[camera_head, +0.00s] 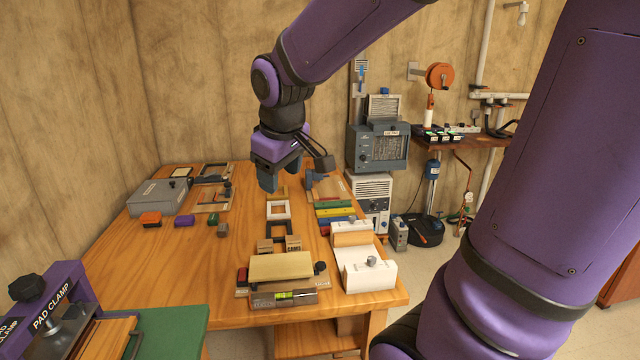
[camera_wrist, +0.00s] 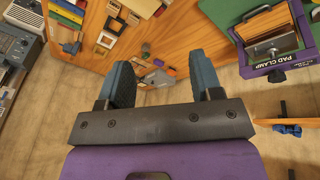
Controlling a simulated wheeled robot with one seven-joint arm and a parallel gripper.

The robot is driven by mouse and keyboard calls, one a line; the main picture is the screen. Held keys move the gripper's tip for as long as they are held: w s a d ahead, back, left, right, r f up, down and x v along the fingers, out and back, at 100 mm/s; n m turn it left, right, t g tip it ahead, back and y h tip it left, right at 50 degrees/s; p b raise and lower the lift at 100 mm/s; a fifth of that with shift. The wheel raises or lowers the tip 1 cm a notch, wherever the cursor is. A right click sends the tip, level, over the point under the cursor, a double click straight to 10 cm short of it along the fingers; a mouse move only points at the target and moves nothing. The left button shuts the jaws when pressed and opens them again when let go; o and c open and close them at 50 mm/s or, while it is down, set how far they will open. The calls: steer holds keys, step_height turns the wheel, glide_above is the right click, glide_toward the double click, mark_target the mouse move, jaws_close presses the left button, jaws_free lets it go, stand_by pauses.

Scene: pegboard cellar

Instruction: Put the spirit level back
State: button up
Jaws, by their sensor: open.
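The spirit level (camera_head: 283,297) looks like a grey-brown bar with a bright green vial. It lies at the front edge of the wooden table, in front of a tan block (camera_head: 281,267). My gripper (camera_head: 281,176) hangs above the far part of the table, well behind the level and apart from it. Its blue fingers are spread and nothing is between them. In the wrist view, the open fingers (camera_wrist: 163,82) show with the table edge and floor beyond. I cannot make out the level clearly there.
A white holder (camera_head: 368,277) stands right of the level. Coloured bars (camera_head: 335,212) lie behind it. A grey box (camera_head: 160,197) and small blocks occupy the table's left. The pad clamp (camera_head: 50,310) stands front left. Bare wood (camera_head: 165,265) shows left of centre.

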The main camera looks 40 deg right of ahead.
steer(key=s+a+r+m, duration=0.1)
steer(key=s+a+r, duration=0.1)
steer(key=s, duration=0.5)
steer(key=s+a+r+m+t+y, duration=0.1)
steer(key=s+m, duration=0.1)
steer(key=s, duration=0.6)
steer(key=shift+a+r+t, duration=0.3)
steer(key=shift+a+r, duration=0.05)
steer(key=shift+a, duration=0.05)
